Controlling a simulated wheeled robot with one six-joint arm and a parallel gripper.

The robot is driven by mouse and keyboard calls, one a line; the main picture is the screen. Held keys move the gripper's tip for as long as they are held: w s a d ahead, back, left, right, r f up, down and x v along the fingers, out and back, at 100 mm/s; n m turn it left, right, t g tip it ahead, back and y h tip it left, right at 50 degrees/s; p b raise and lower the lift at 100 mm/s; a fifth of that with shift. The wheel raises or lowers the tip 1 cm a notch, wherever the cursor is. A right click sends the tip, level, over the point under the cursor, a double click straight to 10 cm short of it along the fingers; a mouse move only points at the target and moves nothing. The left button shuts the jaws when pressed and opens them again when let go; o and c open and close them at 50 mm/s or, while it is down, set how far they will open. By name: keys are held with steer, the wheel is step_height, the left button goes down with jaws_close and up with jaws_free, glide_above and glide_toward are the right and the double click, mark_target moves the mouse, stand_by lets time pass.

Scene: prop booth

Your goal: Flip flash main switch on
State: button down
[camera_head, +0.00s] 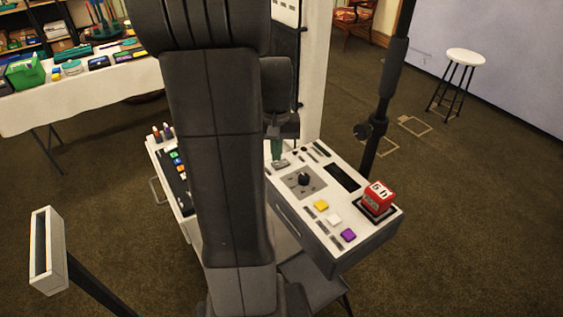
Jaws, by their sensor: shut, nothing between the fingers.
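A white control box (335,215) with a light top panel stands right of my arm. Its top carries a black round knob on a grey plate (303,181), a dark display (342,177), several small dark slots, and yellow (321,205), white (334,219) and purple (348,235) buttons. My gripper (277,150) points down over the box's far left corner, shut and empty. A small grey-green fitting (281,163) is just below its tips; whether they touch, I cannot tell. I cannot tell which control is the flash main switch. My arm hides the box's left side.
A red block with white marks (378,196) sits in a black tray at the box's right corner. A second console with coloured buttons (176,160) is left of my arm. A dark stand pole (380,110) rises behind the box. Open carpet lies right, with a white stool (465,58).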

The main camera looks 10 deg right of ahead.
mark_target(277, 164)
steer(key=shift+f+b, duration=0.65)
steer(key=shift+f, duration=0.3)
stand_by(0.6)
steer(key=shift+r, duration=0.1)
step_height(277, 164, up, 7)
steer(key=p, duration=0.5)
steer(key=shift+p, duration=0.4)
step_height(277, 164, down, 7)
steer(key=b, duration=0.6)
steer(key=shift+r, duration=0.15)
